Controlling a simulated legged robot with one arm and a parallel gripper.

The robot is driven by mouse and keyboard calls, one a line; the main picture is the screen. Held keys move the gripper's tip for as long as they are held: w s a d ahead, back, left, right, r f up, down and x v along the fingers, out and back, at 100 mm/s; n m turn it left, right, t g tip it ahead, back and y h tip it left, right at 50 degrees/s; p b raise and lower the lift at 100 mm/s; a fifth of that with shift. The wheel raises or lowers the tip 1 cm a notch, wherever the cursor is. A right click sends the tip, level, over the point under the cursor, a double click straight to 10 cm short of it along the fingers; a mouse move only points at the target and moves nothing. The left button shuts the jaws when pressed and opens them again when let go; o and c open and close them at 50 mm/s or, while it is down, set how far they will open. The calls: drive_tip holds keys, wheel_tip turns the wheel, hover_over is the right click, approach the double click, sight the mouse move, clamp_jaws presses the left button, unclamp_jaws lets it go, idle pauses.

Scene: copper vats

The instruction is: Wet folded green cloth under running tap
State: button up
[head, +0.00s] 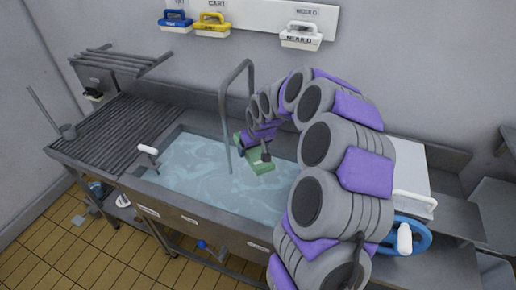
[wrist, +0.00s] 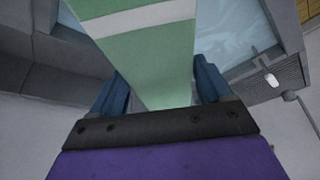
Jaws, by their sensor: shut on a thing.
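The green cloth (head: 260,163) with a pale stripe is in my gripper (head: 262,150) over the sink basin in the head view. In the wrist view the cloth (wrist: 155,55) stretches away from between the two blue fingers of my gripper (wrist: 165,92). The grey tap (head: 227,115) arches over the basin just left of the cloth, its spout end close to the cloth's left side. I cannot tell whether water runs from it or touches the cloth. The sink (head: 190,170) holds pale blue water. Whether the cloth's lower end touches the water is unclear.
A slatted drainboard (head: 115,130) lies left of the basin, with a white-handled lever (head: 148,150) at the near rim.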

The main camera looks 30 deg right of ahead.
sight(236, 138)
drive_tip(key=w+a, duration=0.1)
drive_tip(key=w+a+p, duration=0.1)
drive_tip(key=w, duration=0.1)
drive_tip(key=shift+a+f, duration=0.15)
drive_tip(key=shift+a, duration=0.1)
drive_tip(key=shift+w+a+f, duration=0.1)
drive_tip(key=shift+w+a, duration=0.05)
drive_tip(key=shift+w, duration=0.25)
drive_tip(key=shift+w+d+f+p, duration=0.15)
drive_tip(key=shift+w+p, duration=0.1)
drive_tip(key=shift+w, duration=0.3)
drive_tip(key=shift+w+d+f+p, duration=0.15)
drive_tip(key=shift+w+p, duration=0.1)
drive_tip(key=shift+w, duration=0.6)
drive_tip(key=shift+w+a+f+p, duration=0.15)
drive_tip(key=shift+w+a+p, duration=0.15)
drive_tip(key=shift+w+p, duration=0.3)
drive_tip(key=shift+w+a+f, duration=0.1)
drive_tip(key=shift+w+a, duration=0.45)
drive_tip(key=shift+w, duration=0.05)
drive_tip(key=shift+d, duration=0.1)
drive_tip(key=shift+d+f, duration=0.1)
drive_tip(key=shift+d, duration=0.2)
drive_tip(key=shift+w, duration=0.1)
